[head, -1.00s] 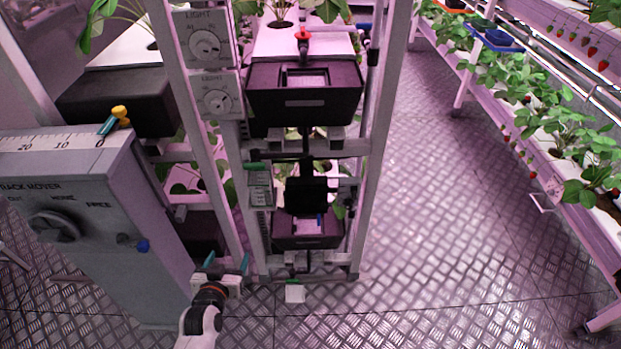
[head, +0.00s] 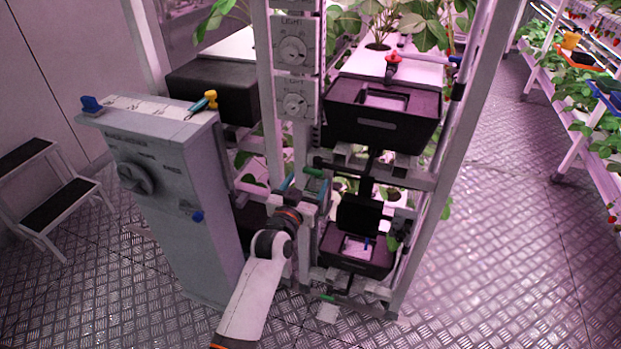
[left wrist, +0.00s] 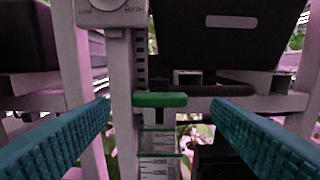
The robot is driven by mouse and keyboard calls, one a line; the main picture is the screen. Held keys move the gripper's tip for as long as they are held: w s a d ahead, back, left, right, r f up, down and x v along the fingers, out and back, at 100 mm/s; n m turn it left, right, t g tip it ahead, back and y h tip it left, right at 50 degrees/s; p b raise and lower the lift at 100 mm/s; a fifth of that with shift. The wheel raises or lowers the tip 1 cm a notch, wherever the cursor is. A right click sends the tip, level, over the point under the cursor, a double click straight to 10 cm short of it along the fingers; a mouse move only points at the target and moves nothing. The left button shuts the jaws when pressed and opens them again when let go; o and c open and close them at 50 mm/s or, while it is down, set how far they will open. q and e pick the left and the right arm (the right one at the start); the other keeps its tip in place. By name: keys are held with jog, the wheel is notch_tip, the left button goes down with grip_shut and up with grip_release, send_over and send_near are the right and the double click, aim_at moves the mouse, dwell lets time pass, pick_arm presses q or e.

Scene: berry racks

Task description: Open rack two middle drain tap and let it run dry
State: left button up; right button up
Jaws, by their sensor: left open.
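A green bar-shaped tap handle (head: 314,172) sits on the rack's front below the upper black tank. In the left wrist view the green handle (left wrist: 160,100) lies level and crosswise, with a marked scale panel (left wrist: 158,145) under it. My left gripper (head: 304,183) is open at the rack's front, close to this handle. In the left wrist view its teal fingers stand wide on either side of the handle, with gaps to both and nothing held. I cannot tell how far the handle is beyond the fingertips. My right gripper is not in view.
The upper black tank (head: 380,125) has a red-topped tap (head: 393,58) above it. A lower black tank (head: 355,262) and another green handle (head: 327,298) are below. A grey control cabinet (head: 165,200) stands left, a step stool (head: 50,190) farther left. Floor on the right is clear.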

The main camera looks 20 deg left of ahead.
aim_at(312, 174)
pick_arm(q)
jog(key=shift+w, duration=1.5)
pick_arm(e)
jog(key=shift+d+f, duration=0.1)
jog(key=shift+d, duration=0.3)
pick_arm(q)
jog(key=shift+c, duration=0.2)
jog(key=c, duration=0.9)
jog(key=shift+c, duration=0.2)
